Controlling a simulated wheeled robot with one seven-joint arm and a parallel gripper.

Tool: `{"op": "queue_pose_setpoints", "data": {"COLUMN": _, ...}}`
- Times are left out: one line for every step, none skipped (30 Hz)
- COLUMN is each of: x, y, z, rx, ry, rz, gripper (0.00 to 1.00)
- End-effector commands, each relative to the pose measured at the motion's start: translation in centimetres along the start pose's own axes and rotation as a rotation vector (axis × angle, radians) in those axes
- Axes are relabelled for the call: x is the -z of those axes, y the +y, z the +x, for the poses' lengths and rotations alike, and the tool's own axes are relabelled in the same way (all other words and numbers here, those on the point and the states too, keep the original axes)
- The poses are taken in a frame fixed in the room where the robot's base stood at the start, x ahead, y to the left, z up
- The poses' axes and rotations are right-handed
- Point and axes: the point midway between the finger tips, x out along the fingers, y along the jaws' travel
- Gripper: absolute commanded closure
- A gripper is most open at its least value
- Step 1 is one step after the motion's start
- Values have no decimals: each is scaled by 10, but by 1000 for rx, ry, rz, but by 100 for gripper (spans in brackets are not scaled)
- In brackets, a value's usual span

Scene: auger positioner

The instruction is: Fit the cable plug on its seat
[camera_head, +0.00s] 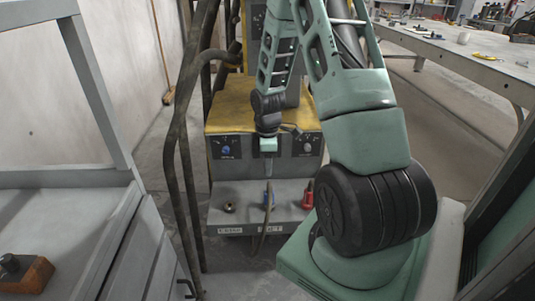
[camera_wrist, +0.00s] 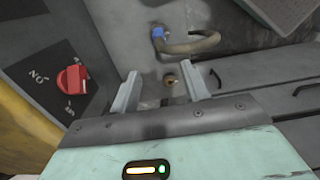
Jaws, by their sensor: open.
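My gripper (camera_head: 268,148) points down in front of the yellow-topped machine in the head view. In the wrist view my gripper (camera_wrist: 160,92) is open, its two fingers apart with nothing clearly held between them. A blue plug (camera_wrist: 158,33) with a brown cable (camera_wrist: 195,43) lies beyond the fingertips on a grey surface. A small brass fitting (camera_wrist: 170,80) shows between the fingers; I cannot tell whether it is the seat. In the head view, a cable (camera_head: 262,238) hangs over the front of the machine's grey ledge (camera_head: 245,193).
A red connector (camera_head: 307,194) and a dark round fitting (camera_head: 229,207) stand on the ledge. A red knob (camera_wrist: 72,78) sits on a dark panel in the wrist view. Dark pipes (camera_head: 180,150) rise left of the machine. A workbench (camera_head: 440,50) stands at the right.

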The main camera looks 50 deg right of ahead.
Motion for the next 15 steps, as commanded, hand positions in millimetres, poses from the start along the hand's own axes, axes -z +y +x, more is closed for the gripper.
{"op": "queue_pose_setpoints", "data": {"x": 0, "y": 0, "z": -8, "rx": -2, "ry": 1, "rz": 0, "gripper": 54}}
{"op": "queue_pose_setpoints", "data": {"x": 0, "y": 0, "z": -11, "rx": -1, "ry": 1, "rz": 0, "gripper": 54}}
{"op": "queue_pose_setpoints", "data": {"x": 0, "y": 0, "z": -14, "rx": 0, "ry": 1, "rz": 0, "gripper": 54}}
{"op": "queue_pose_setpoints", "data": {"x": 0, "y": 0, "z": -15, "rx": 0, "ry": 1, "rz": 0, "gripper": 54}}
{"op": "queue_pose_setpoints", "data": {"x": 0, "y": 0, "z": -17, "rx": -1, "ry": 1, "rz": 0, "gripper": 54}}
{"op": "queue_pose_setpoints", "data": {"x": 0, "y": 0, "z": -18, "rx": -1, "ry": 1, "rz": 0, "gripper": 54}}
{"op": "queue_pose_setpoints", "data": {"x": 0, "y": 0, "z": -19, "rx": -1, "ry": 1, "rz": 0, "gripper": 54}}
{"op": "queue_pose_setpoints", "data": {"x": 0, "y": 0, "z": -19, "rx": 0, "ry": 1, "rz": 0, "gripper": 54}}
{"op": "queue_pose_setpoints", "data": {"x": 0, "y": 0, "z": -19, "rx": 0, "ry": 1, "rz": 0, "gripper": 54}}
{"op": "queue_pose_setpoints", "data": {"x": 0, "y": 0, "z": -19, "rx": 0, "ry": 1, "rz": 0, "gripper": 54}}
{"op": "queue_pose_setpoints", "data": {"x": 0, "y": 0, "z": -19, "rx": 0, "ry": 0, "rz": 0, "gripper": 54}}
{"op": "queue_pose_setpoints", "data": {"x": 0, "y": 0, "z": -19, "rx": 0, "ry": 0, "rz": 0, "gripper": 54}}
{"op": "queue_pose_setpoints", "data": {"x": 0, "y": 0, "z": -19, "rx": 0, "ry": 0, "rz": 0, "gripper": 54}}
{"op": "queue_pose_setpoints", "data": {"x": 0, "y": 0, "z": -19, "rx": 0, "ry": 0, "rz": 0, "gripper": 54}}
{"op": "queue_pose_setpoints", "data": {"x": 0, "y": 0, "z": -19, "rx": 0, "ry": 0, "rz": 0, "gripper": 54}}
